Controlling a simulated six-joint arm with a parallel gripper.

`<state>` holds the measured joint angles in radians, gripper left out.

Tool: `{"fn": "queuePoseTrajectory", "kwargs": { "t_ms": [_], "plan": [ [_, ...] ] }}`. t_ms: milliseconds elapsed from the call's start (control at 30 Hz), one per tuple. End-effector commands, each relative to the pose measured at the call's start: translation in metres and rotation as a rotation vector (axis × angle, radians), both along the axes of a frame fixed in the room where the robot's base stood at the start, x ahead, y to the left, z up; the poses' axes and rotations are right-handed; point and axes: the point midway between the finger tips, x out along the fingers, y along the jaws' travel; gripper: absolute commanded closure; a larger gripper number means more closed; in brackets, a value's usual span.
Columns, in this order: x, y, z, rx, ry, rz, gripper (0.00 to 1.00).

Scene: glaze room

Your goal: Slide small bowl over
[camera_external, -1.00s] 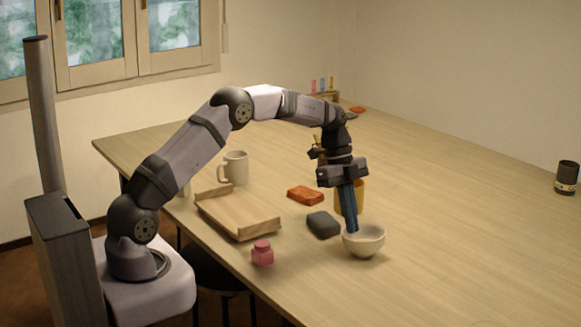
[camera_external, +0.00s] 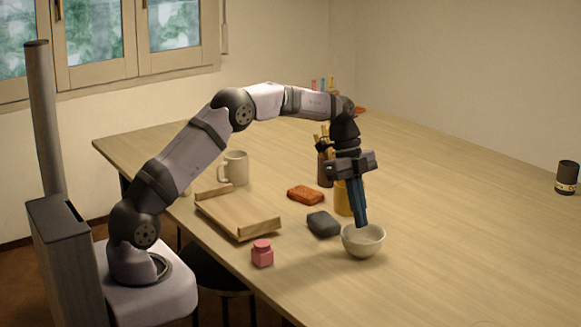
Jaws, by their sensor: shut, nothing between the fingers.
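The small bowl (camera_external: 362,246) is pale cream and stands upright on the wooden table, near the front edge. My gripper (camera_external: 361,225) points down with its blue fingers closed together and nothing between them. The fingertips overlap the far rim of the bowl in the picture. I cannot tell whether they touch the bowl or hang just above its opening.
A dark grey block (camera_external: 323,224), a yellow cup (camera_external: 343,200) and an orange-red block (camera_external: 305,195) stand close left of the bowl. Further left are a pink jar (camera_external: 262,254), a wooden tray (camera_external: 238,235) and a mug (camera_external: 235,168).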

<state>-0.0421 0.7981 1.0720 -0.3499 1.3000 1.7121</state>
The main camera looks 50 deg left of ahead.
Motion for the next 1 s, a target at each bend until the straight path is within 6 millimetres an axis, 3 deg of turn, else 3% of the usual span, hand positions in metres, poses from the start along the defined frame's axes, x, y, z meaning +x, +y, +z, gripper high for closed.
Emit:
{"fn": "queuePoseTrajectory", "kwargs": {
  "t_ms": [200,400,1000],
  "plan": [
    [0.001,0.014,0.037,0.000,-0.001,0.000,1.00],
    [0.000,0.022,0.059,0.001,0.001,0.000,1.00],
    [-0.008,0.025,0.066,0.014,0.027,0.068,1.00]
  ]
}}
